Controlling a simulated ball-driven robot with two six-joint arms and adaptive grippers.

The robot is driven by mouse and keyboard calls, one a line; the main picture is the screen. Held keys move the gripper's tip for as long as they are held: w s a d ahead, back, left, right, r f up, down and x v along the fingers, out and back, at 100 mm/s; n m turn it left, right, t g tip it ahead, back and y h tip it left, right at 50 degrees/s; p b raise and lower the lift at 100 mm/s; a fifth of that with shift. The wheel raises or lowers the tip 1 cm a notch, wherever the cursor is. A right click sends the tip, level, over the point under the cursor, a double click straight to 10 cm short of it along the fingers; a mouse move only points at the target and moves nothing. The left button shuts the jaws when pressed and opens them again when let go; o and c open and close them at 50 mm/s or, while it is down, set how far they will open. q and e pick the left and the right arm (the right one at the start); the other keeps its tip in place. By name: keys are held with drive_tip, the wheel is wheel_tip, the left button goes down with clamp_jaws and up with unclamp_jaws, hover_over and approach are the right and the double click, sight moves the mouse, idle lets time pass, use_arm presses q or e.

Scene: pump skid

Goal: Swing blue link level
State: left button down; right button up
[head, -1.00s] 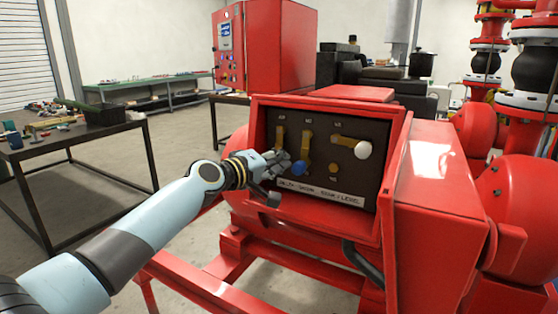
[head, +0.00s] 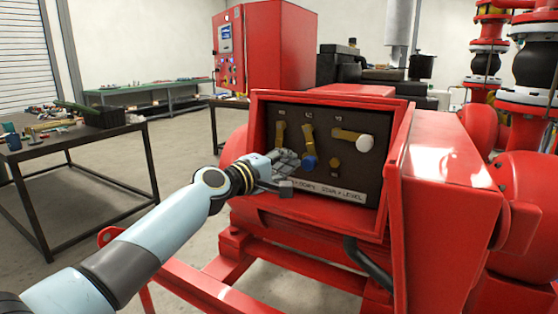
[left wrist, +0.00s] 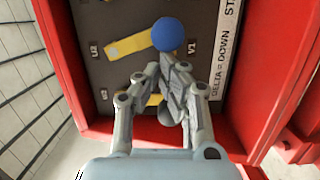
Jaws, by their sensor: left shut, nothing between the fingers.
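The blue link is a yellow bar (head: 308,140) with a blue ball knob (head: 310,162) at its lower end, on the dark panel inside the red box. It hangs down, tilted a little to the right, not level. In the left wrist view the blue knob (left wrist: 169,34) lies just beyond my fingertips and its bar (left wrist: 126,44) runs to the left. My left gripper (head: 292,161) is shut and empty, on the left side of the knob. It is at or very near the knob; I cannot tell whether they touch. My right gripper is out of view.
Left of it hangs another yellow link (head: 280,134), its lower end hidden by my gripper. A link with a white knob (head: 364,143) lies nearly level on the right. A small yellow piece (head: 334,168) sits below. The red box rim (head: 397,150) surrounds the panel.

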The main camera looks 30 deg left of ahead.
sight(309, 160)
use_arm(q)
drive_tip(key=d+n, duration=0.1)
drive_tip(key=n, duration=0.1)
drive_tip(key=d+n+t+b, duration=0.1)
drive_tip(key=n, duration=0.1)
drive_tip(key=d+n+b, duration=0.1)
drive_tip(key=n, duration=0.1)
drive_tip(key=shift+d+n+t, duration=0.3)
drive_tip(key=shift+s+d+r+n, duration=0.15)
drive_tip(key=shift+d+n, duration=0.3)
drive_tip(key=shift+n, duration=0.55)
drive_tip(key=n, duration=0.1)
drive_tip(key=d+r+n+y, duration=0.1)
drive_tip(key=n, duration=0.1)
drive_tip(key=d+n+t, duration=0.1)
drive_tip(key=shift+r+n+y, duration=0.3)
drive_tip(key=shift+r, duration=0.1)
drive_tip(key=shift+d, duration=0.1)
